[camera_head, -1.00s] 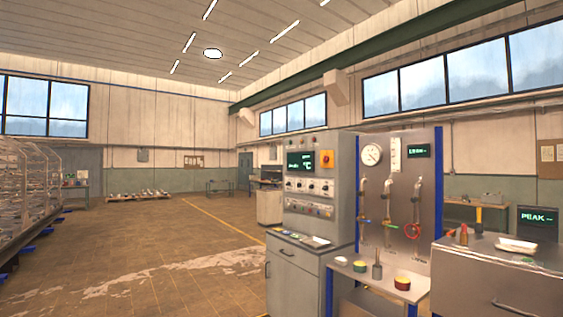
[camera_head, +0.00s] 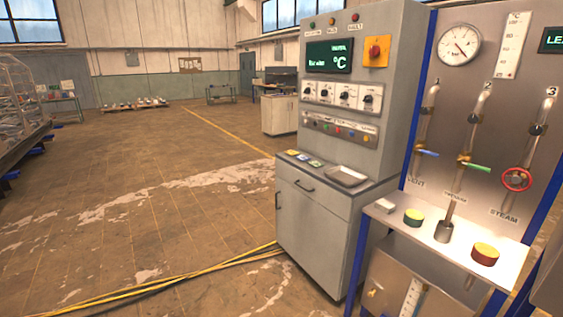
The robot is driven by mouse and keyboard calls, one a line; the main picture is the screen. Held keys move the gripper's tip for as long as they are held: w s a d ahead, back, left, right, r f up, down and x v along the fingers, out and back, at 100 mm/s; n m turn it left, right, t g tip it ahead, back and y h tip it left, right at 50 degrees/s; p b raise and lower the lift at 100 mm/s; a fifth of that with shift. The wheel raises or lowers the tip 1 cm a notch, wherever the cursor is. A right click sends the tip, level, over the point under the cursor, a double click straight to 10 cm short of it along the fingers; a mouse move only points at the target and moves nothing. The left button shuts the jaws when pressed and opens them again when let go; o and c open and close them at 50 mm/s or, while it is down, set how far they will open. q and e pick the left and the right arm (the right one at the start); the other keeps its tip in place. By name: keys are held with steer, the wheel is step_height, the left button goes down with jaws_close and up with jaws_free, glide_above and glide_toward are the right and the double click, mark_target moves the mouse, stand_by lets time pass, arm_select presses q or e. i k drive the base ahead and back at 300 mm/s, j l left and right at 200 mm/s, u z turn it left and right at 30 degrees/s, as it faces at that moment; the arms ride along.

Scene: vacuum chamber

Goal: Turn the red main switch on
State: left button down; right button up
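The red main switch (camera_head: 375,50) is a red rotary knob on a yellow-orange plate, at the upper right of the grey control cabinet's (camera_head: 385,115) front. I cannot tell its turned position for certain at this size. To its left is a lit green display (camera_head: 329,56) with "°C" on it. Neither of my grippers shows in the head view.
Right of the cabinet stands a valve panel with a pressure gauge (camera_head: 460,44), a red handwheel (camera_head: 516,179) and a shelf (camera_head: 400,217) with small pots. Yellow cables (camera_head: 190,270) lie across the floor. The floor left of the cabinet is otherwise open.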

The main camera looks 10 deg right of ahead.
mark_target(374, 51)
steer(key=i, duration=0.75)
steer(key=i+z, duration=0.15)
steer(key=i, duration=0.6)
steer(key=i+j, duration=0.2)
steer(key=i, duration=0.55)
steer(key=z, duration=0.25)
